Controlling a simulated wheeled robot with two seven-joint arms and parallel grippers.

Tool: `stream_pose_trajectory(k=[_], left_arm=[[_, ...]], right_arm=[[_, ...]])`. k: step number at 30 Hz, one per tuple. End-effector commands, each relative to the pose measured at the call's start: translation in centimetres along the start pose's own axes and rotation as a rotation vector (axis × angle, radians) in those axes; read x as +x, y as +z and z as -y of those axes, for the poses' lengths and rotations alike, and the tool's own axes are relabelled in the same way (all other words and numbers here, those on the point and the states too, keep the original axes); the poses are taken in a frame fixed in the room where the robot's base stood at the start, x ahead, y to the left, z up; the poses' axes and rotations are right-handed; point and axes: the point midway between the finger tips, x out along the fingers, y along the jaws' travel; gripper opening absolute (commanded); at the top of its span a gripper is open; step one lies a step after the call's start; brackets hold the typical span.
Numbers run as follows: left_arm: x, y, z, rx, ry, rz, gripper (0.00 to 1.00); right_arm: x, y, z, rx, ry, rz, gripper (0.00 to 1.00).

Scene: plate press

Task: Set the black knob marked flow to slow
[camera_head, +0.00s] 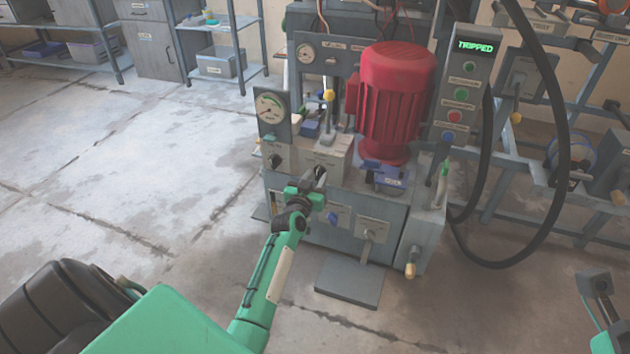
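A small black knob (274,160) sits on the face of a grey box at the left front of the press, below a round gauge. Its marking is too small to read, so I cannot tell if it is the flow knob or how it is set. My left gripper (317,177) is to the right of this knob and a little lower, in front of another grey box, apart from the knob. Its fingers are small and dark, and their gap is unclear. Part of my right arm's end (597,287) shows at the lower right edge.
A red motor (393,95) stands on the press. A control box (463,85) reads TRIPPED, with green, red and blue buttons. A blue knob (333,218) and a lever (368,236) are on the lower front. Black hoses loop at the right. The floor at left is clear.

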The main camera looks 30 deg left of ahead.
Motion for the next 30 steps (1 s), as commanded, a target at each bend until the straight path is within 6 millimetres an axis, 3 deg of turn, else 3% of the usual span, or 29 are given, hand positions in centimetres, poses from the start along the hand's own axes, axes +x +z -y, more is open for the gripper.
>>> stream_pose_trajectory(k=[6, 11, 27, 30], left_arm=[[0.0, 0.0, 0.0, 0.000, 0.000, 0.000, 0.32], [0.0, 0.0, 0.0, 0.001, 0.000, 0.000, 0.00], [0.0, -0.3, 0.1, -0.116, 0.000, 0.001, 0.00], [0.0, -0.3, 0.1, -0.188, 0.000, 0.001, 0.00]], right_arm=[[0.0, 0.0, 0.0, 0.001, 0.000, 0.000, 0.34], [0.0, 0.0, 0.0, 0.001, 0.000, 0.000, 0.34], [0.6, -0.1, -0.7, -0.020, 0.008, 0.005, 0.34], [-0.4, -0.1, -1.1, -0.036, 0.015, 0.041, 0.34]])
